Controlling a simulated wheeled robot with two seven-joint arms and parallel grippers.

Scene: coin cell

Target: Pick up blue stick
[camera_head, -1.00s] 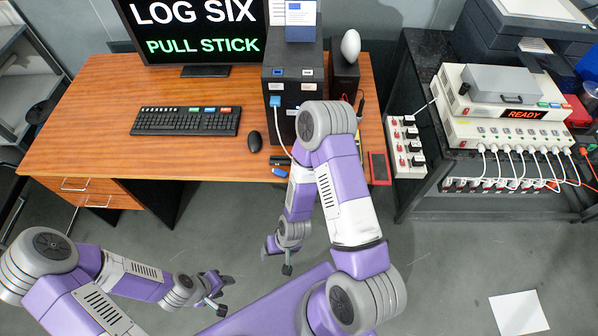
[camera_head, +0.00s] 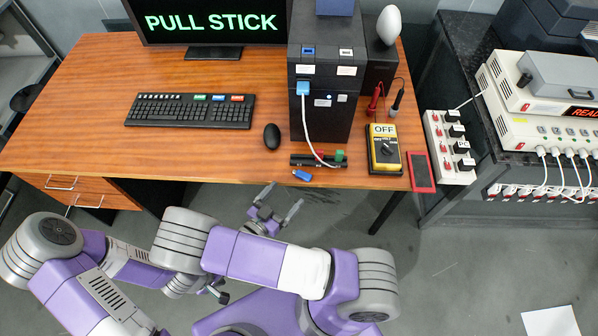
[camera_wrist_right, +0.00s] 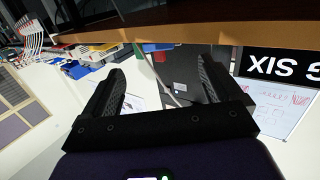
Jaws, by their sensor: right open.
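The small blue stick (camera_head: 302,175) lies on the wooden desk (camera_head: 90,95) near its front edge, just in front of a dark hub (camera_head: 318,160). My right gripper (camera_head: 281,199) is open and empty, below and slightly left of the stick in the head view, off the desk's front edge. In the right wrist view, the fingers (camera_wrist_right: 160,75) are spread with nothing between them; I cannot make out the stick there. My left gripper (camera_head: 220,293) is low in the head view, partly hidden behind my right arm, and its opening is unclear.
A black tower (camera_head: 322,110) stands behind the hub, with a white cable running down from its blue plug. A mouse (camera_head: 272,136) is left; a yellow multimeter (camera_head: 384,149) and a red-framed device (camera_head: 420,171) are right.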

